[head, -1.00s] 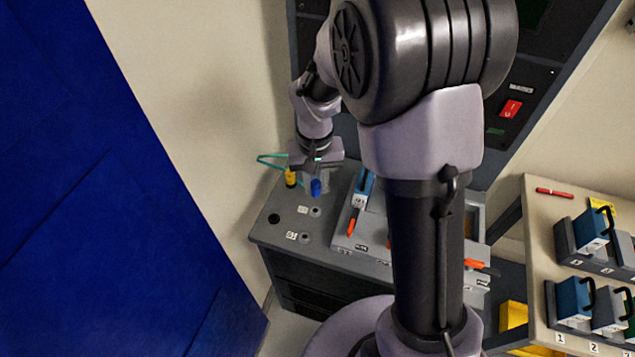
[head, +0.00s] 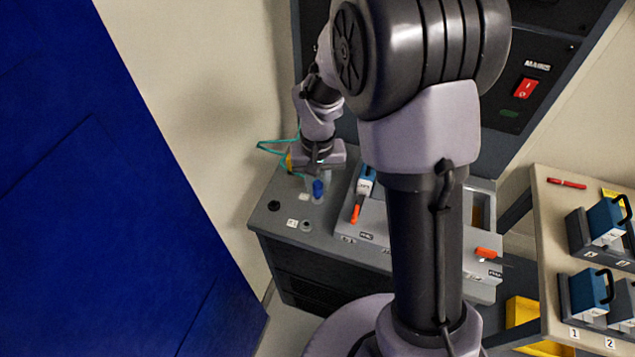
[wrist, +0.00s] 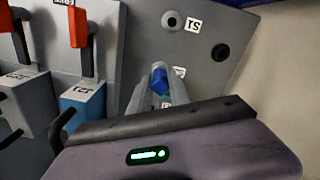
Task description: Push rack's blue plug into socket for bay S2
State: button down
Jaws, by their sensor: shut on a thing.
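The blue plug (head: 318,188) is between the fingers of my gripper (head: 318,182), which is shut on it. In the wrist view the blue plug (wrist: 160,82) shows between the two grey fingertips. It stands over the spot of the second socket on the grey bench top (head: 264,226), which the plug and fingers cover; I cannot tell how far in it is. The socket beside the S1 label (head: 306,226) is empty and nearer the bench's front edge. It also shows in the wrist view as a grey ring (wrist: 172,20).
A black round hole (head: 273,206) lies left of the sockets. A yellow item (head: 289,162) with a teal cable (head: 272,147) is behind my gripper. A panel with orange-handled switches (head: 356,213) stands right. A blue door (head: 110,220) fills the left.

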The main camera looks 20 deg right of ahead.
jog(key=shift+f+b, duration=0.5)
jog(key=shift+f, duration=0.15)
dwell(0.3)
jog(key=c, duration=1.1)
grip_release()
jog(key=shift+c, duration=0.2)
